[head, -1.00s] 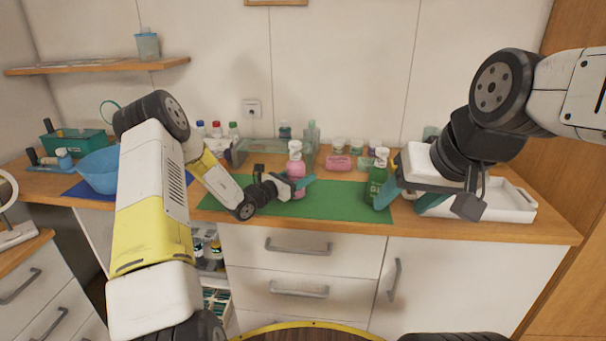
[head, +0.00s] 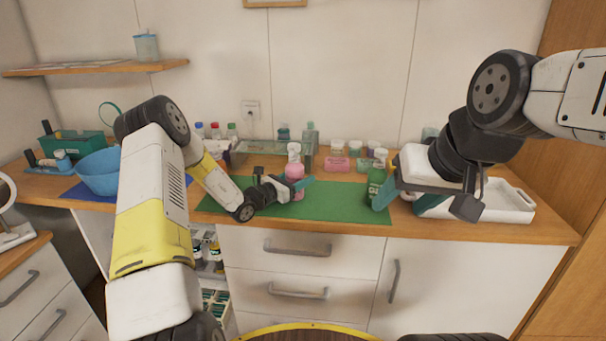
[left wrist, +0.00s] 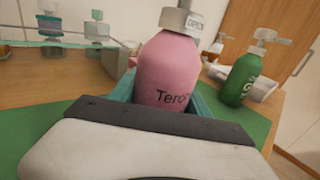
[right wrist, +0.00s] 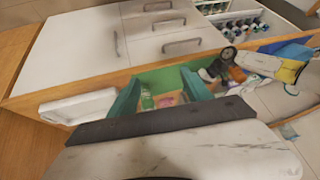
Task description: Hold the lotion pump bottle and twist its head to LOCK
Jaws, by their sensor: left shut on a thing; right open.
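The pink lotion pump bottle (head: 294,174) stands upright on the green mat (head: 340,206). My left gripper (head: 292,187) is shut around its body. In the left wrist view the pink bottle (left wrist: 167,70) fills the space between the fingers, and its light grey pump head (left wrist: 184,20) carries the word OPEN. The tip of the head is cut off there. My right gripper (head: 425,198) is open and empty, to the right of the pink bottle and apart from it. It also shows in the right wrist view (right wrist: 158,95).
A green pump bottle (head: 376,186) stands at the mat's right end, close to my right gripper's left finger. A white tray (head: 512,208) lies behind that gripper. Several small bottles and jars (head: 338,146) line the back. A blue bowl (head: 98,172) stands left.

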